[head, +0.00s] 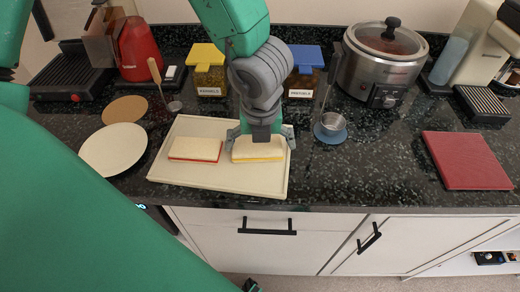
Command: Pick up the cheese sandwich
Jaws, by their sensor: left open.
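The cheese sandwich (258,150), white bread with a yellow edge, lies on the right part of a cream tray (225,184) on the dark counter. A similar sandwich with a red edge (195,150) lies to its left on the same tray. My left gripper (260,138) comes down from above, right over the cheese sandwich. Its fingers are open, one at the left end of the sandwich and one at the right end. I cannot tell whether they touch the bread. The gripper hides part of the sandwich's back edge. My right gripper is not in view.
A cream plate (113,150) and a brown disc (125,109) are left of the tray. Jars with yellow (207,72) and blue (305,72) lids, a ladle (332,122) and a slow cooker (382,65) stand behind. A red board (466,160) lies right; the counter before it is clear.

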